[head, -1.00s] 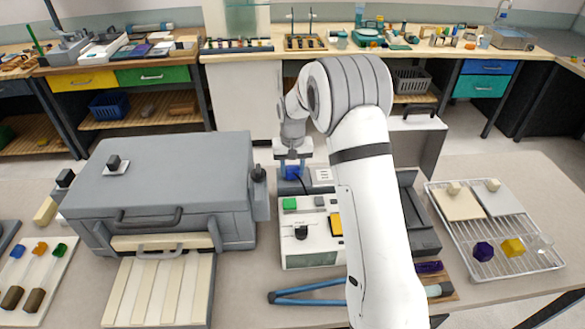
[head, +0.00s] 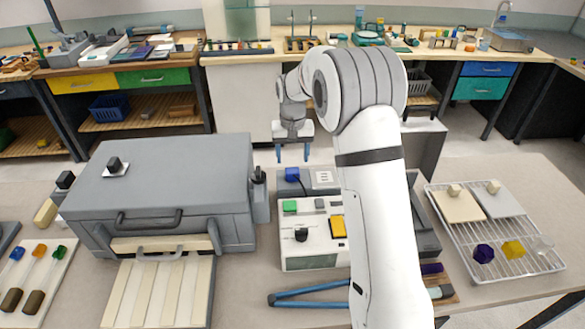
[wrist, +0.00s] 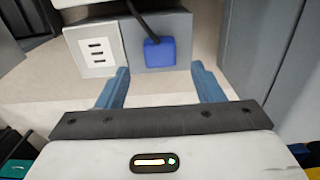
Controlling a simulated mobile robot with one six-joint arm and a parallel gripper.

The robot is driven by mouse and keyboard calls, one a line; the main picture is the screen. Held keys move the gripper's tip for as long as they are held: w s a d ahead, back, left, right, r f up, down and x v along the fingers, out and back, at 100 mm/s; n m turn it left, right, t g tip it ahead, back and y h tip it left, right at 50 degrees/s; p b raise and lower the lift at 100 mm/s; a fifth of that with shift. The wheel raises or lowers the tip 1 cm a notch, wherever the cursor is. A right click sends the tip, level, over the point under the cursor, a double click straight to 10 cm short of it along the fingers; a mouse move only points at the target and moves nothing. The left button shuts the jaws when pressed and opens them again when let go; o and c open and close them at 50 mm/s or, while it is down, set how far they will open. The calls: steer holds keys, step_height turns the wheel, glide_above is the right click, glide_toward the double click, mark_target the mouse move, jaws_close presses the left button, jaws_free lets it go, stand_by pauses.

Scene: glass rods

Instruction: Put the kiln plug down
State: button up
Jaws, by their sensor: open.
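The blue kiln plug (head: 292,174) rests on the bare grey part of a low grey socket box (head: 309,189), beside the white outlet face (head: 324,177). The wrist view shows the plug (wrist: 160,53) with its dark cord and the white outlet (wrist: 95,50) to its left, its slots uncovered. The plug is beside the outlet, not in it. My gripper (head: 293,155) is open and empty, raised above and behind the plug. Its blue fingers (wrist: 160,85) are apart and clear of the plug.
The grey kiln (head: 165,190) stands left of the plug. A white control box (head: 312,235) with green and yellow buttons is in front. Blue tongs (head: 310,293) lie nearer. A wire rack (head: 495,230) with small pieces is at right.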

mark_target(293, 170)
step_height(293, 170, up, 6)
steer(key=r, duration=0.1)
steer(key=s+d+r+t, duration=0.1)
steer(key=s+d+r, duration=0.25)
steer(key=s, duration=0.35)
steer(key=s+d+r+t, duration=0.15)
steer(key=s+r, duration=0.25)
steer(key=s, duration=0.4)
steer(key=s+d+f, duration=0.1)
steer(key=s+d, duration=0.1)
steer(key=s, duration=0.8)
steer(key=s+d+f, duration=0.2)
steer(key=s, duration=0.8)
steer(key=shift+t+b, duration=0.35)
steer(key=shift+t, duration=0.1)
